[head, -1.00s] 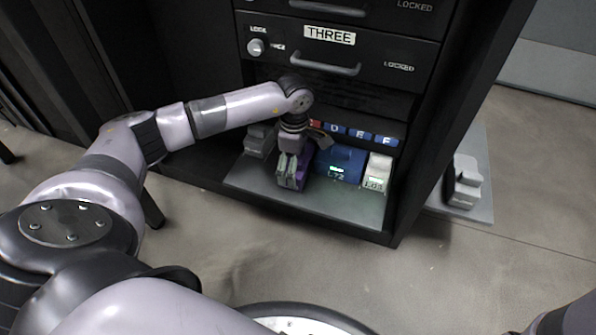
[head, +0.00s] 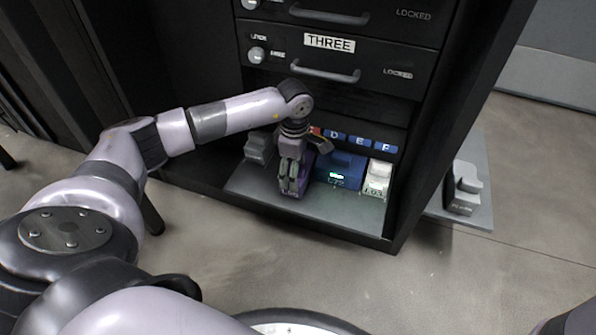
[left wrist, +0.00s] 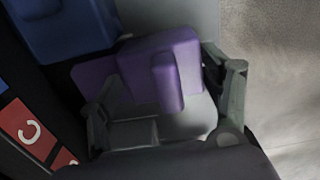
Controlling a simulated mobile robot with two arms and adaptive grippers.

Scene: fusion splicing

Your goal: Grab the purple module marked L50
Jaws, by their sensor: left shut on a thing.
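The purple module (left wrist: 170,75) sits between the fingers of my left gripper (left wrist: 165,105) in the left wrist view, with a finger on either side of it. In the head view my left gripper (head: 292,178) points down over the purple module (head: 303,187) on the pull-out shelf (head: 335,205), and mostly hides it. The gripper is shut on the module. The module's marking is too small and covered to read for sure. My right gripper is not in view.
A blue module (head: 340,170) stands just right of the purple one, and a white module (head: 377,178) beyond it. A grey module (head: 258,146) is on the left. Lettered tags (head: 360,136) line the back. Drawer THREE (head: 335,62) is above. Another grey block (head: 464,188) lies outside right.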

